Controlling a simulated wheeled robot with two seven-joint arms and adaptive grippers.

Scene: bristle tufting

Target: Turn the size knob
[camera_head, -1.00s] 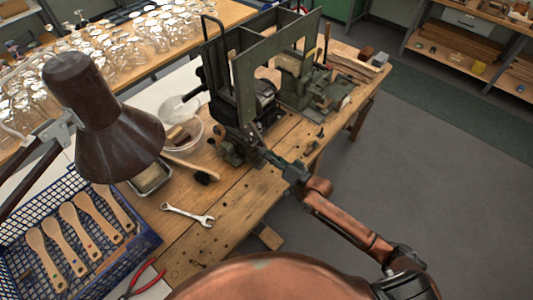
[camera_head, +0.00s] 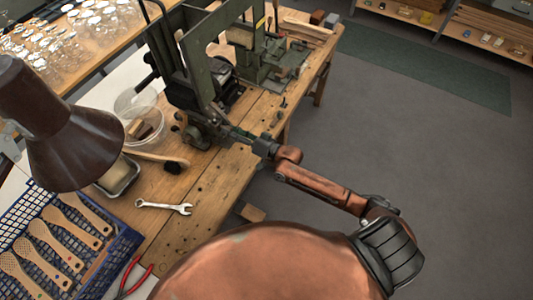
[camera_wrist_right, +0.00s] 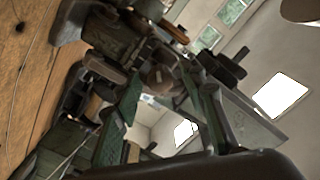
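The dark green tufting machine (camera_head: 195,75) stands on the wooden bench. A small round brownish part (camera_wrist_right: 160,77), which looks like the size knob, shows in the right wrist view. In the head view the knob cannot be made out clearly among the dark parts low on the machine's near side. My right gripper (camera_head: 236,133) reaches in there from the right. In the wrist view its two green-padded fingers (camera_wrist_right: 163,90) are apart, with the round part between or just beyond their tips. I cannot tell if they touch it. My left gripper is not in view.
A brown lamp (camera_head: 60,125) stands at the left over a blue crate (camera_head: 122,245) of wooden brush backs. The floor at right is clear.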

